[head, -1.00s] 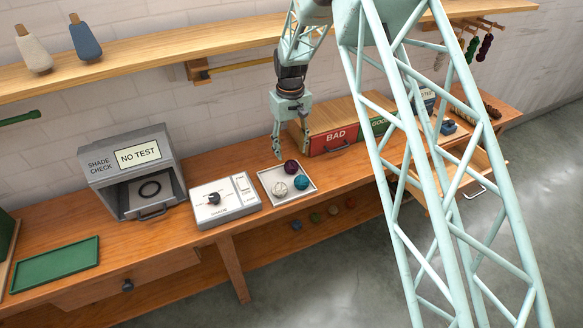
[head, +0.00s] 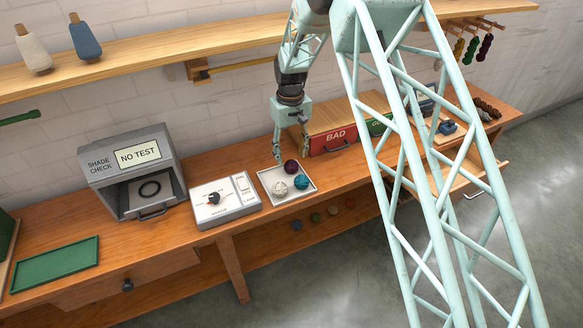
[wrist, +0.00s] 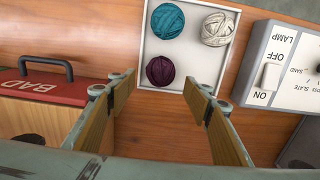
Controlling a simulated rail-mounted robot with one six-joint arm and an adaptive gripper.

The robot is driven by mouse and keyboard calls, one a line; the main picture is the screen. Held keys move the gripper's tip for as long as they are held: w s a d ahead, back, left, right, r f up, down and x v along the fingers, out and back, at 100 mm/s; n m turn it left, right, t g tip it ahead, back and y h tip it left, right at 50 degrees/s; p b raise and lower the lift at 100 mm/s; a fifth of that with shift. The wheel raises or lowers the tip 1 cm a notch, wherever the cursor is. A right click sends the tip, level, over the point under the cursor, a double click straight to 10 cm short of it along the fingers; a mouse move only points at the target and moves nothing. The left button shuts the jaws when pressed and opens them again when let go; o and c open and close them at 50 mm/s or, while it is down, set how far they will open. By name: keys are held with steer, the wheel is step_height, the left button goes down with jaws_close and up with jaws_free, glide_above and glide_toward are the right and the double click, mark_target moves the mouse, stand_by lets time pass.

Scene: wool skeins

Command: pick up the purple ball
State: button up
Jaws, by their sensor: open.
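The purple ball (head: 291,166) lies in a white square tray (head: 269,194) together with a teal ball (head: 300,181) and a cream ball (head: 280,188). In the wrist view the purple ball (wrist: 161,71) sits at the tray's near left corner, beyond my fingertips. My gripper (head: 290,153) points down over the tray's back edge and is open and empty. In the wrist view its two fingers (wrist: 160,88) stand wide apart, with the purple ball in line between them. I cannot tell the exact height of the fingertips above the tray.
The red BAD box (head: 333,139) with a dark handle stands close right of the tray. A grey lamp switch panel (head: 225,203) stands close left. The shade check box (head: 130,171) is farther left. A wooden shelf (head: 150,55) runs above.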

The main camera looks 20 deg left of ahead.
mark_target(291, 162)
steer(key=shift+w+f, duration=0.1)
steer(key=shift+f, duration=2.4)
steer(key=c, duration=1)
steer(key=shift+o, duration=0.2)
